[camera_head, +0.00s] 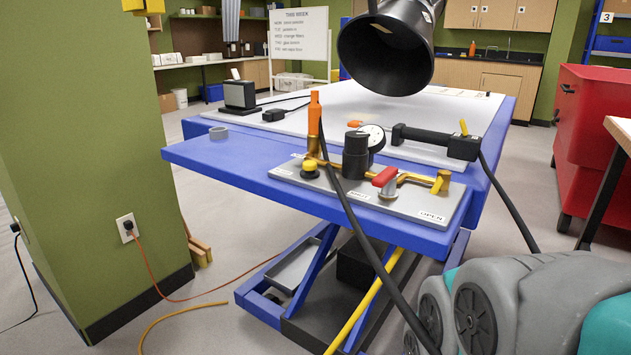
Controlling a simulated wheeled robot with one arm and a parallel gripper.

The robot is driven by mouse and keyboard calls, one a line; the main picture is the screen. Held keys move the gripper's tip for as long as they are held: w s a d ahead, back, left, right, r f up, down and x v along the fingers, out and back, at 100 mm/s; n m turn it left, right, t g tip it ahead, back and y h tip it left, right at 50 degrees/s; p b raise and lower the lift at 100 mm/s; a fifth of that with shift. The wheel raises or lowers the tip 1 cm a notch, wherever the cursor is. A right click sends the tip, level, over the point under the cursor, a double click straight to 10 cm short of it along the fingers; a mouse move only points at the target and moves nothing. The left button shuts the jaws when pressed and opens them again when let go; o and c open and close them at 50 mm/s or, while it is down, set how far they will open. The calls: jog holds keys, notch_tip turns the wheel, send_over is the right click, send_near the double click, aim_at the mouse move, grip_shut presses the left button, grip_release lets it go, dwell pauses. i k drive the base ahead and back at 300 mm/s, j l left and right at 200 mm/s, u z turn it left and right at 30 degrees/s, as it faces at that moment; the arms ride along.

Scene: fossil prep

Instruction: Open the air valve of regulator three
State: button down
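A grey regulator plate (400,206) lies on the near edge of the blue table. On it stand a black regulator knob (355,156), a round white gauge (374,138), a yellow button (309,167) and a brass pipe (412,178). A valve with a short red handle (385,177) sits on the pipe. A label reading OPEN (432,216) is to the handle's right; another label (358,196), too small to read surely, is to its left. The handle is apart from the OPEN label. I cannot read a regulator number. My gripper is not in view.
A black extraction cone (388,50) hangs above the blue table (230,160). An orange fitting (314,118) with a black hose rises beside the regulator. A black-handled tool (435,140) lies behind the plate. A red cabinet (600,130) stands right; a green wall (85,150) left.

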aim_at(385, 180)
jog(key=k+j, duration=0.15)
jog(key=j, duration=0.15)
jog(key=k+j, duration=0.1)
jog(key=j, duration=0.25)
jog(key=k+j, duration=0.15)
jog(key=j, duration=0.15)
jog(key=k+j+z, duration=0.1)
jog(key=j, duration=0.3)
